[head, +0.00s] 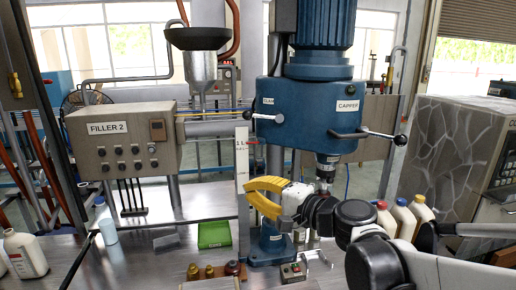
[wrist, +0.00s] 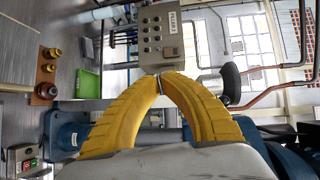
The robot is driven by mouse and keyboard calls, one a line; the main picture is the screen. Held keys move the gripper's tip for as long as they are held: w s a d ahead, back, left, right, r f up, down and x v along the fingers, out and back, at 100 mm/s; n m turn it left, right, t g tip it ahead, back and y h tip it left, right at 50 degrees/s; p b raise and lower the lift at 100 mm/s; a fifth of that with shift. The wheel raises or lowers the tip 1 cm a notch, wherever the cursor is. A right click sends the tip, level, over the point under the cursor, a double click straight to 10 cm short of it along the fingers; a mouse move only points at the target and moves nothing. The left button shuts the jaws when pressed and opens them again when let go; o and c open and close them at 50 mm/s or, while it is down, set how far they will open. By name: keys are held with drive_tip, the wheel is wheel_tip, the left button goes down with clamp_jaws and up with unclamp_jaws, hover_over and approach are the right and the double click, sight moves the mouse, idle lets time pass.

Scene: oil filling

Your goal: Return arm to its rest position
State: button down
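My arm reaches in from the lower right of the head view, with its black and grey links bent in front of the blue capper machine (head: 318,105). My gripper (head: 249,190) has two yellow ribbed fingers and points left, in front of the capper's blue column. In the wrist view, the fingers of my gripper (wrist: 165,76) curve together and meet at the tips.
Filler 2's control box (head: 124,140) stands at the left. A green tray (head: 214,235), several small caps (head: 210,271) and a button box (head: 293,272) lie on the bench near the capper. Several capped bottles (head: 404,218) stand behind my arm; a white bottle (head: 24,254) stands at far left.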

drive_tip(key=s+d+f+n+g+h+b, duration=0.1)
drive_tip(key=s+d+f+n+g+h, duration=0.3)
drive_tip(key=s+d+f+n+h, duration=0.4)
drive_tip(key=s+d+f+h, duration=0.4)
drive_tip(key=s+d+f, duration=0.5)
drive_tip(key=s+d, duration=0.3)
drive_tip(key=shift+s+d+f+b, duration=0.35)
drive_tip(key=shift+s+b, duration=0.05)
drive_tip(key=shift+s, duration=0.4)
